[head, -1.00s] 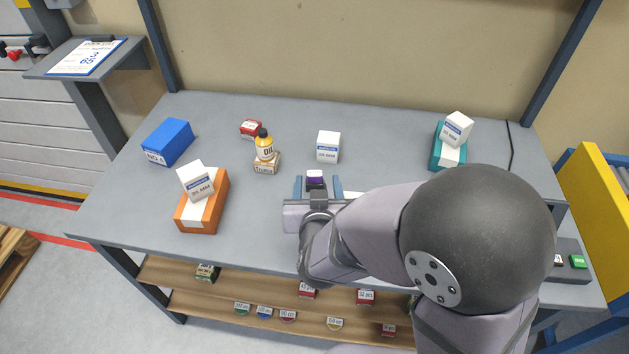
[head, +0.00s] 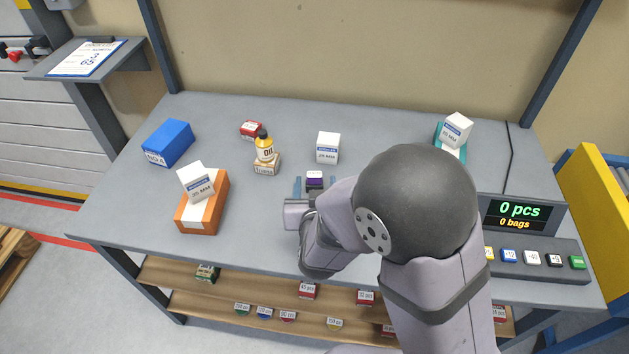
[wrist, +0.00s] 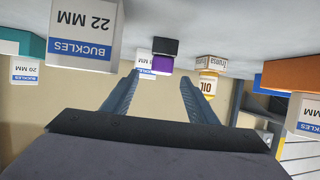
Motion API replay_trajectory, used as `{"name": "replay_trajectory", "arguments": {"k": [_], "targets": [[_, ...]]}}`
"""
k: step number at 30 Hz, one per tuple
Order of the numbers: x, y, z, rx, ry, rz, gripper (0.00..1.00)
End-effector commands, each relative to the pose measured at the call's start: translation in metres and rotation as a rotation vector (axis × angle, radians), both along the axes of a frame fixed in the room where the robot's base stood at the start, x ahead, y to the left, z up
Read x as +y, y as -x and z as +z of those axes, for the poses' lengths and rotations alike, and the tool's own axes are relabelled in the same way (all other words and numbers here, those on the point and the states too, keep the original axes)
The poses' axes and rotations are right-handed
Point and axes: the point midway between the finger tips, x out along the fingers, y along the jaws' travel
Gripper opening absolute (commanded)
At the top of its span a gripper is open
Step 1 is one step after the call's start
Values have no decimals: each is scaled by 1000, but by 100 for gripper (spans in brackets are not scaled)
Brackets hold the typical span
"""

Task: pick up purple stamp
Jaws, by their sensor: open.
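The purple stamp (head: 314,177) stands upright on the grey table, near the middle in the head view. My gripper (head: 312,188) is on the near side of it, low over the table, with its blue-grey fingers apart. In the wrist view, which is upside down, the stamp (wrist: 163,62) shows purple with a black part, between and beyond the fingertips of my open gripper (wrist: 160,82). Nothing is held. My arm covers the table to the right of the gripper in the head view.
A white 22 MM buckle box (wrist: 85,35) stands close by in the wrist view. A white box (head: 328,147) stands behind the stamp. The oil bottle (head: 265,148) on its small box is behind left. An orange box (head: 212,215) carries another white box. The counter display (head: 518,212) is at right.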

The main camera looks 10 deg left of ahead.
Motion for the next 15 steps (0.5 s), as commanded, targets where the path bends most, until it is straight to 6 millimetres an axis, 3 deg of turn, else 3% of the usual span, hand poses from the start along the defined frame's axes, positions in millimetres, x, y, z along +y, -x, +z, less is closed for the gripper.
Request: {"name": "replay_trajectory", "arguments": {"k": [9, 15], "targets": [[7, -31, -14, 1, -1, -3, 53], [9, -37, -16, 0, -1, 0, 53]]}}
